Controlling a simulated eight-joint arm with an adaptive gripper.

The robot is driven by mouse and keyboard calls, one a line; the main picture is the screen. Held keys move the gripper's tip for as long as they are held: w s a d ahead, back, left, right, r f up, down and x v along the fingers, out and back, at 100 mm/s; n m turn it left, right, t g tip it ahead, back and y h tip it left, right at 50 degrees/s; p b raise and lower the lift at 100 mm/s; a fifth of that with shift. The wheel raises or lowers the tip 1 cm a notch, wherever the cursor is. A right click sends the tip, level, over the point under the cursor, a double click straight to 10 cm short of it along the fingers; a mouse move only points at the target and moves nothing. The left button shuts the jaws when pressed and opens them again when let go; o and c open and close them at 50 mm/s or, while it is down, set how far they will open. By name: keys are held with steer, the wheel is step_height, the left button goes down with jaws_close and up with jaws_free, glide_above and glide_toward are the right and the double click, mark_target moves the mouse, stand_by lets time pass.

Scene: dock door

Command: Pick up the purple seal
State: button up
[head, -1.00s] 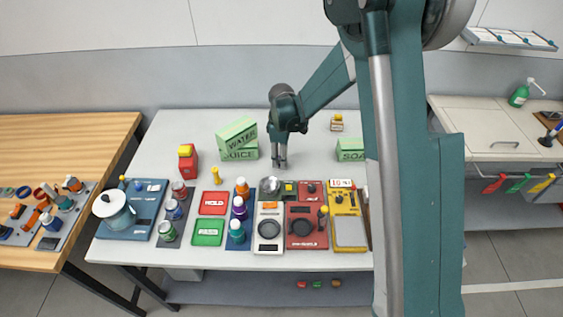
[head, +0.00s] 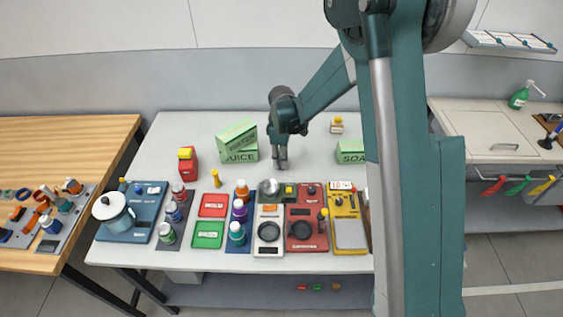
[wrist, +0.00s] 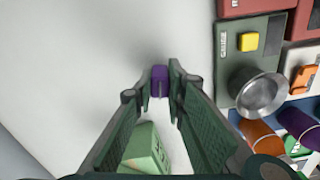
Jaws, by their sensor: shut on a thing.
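The purple seal (wrist: 159,82) is a small purple block in the wrist view. It sits between the fingertips of my gripper (wrist: 160,90), which is shut on it. In the head view my gripper (head: 280,163) points down over the pale table, right of the green juice box. The seal is too small or hidden to make out in the head view.
A soap box (head: 351,152) is to the right. A metal bowl (head: 269,188), bottles and devices line the front. The table (head: 310,165) between is bare.

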steer(key=shift+r, duration=4.95)
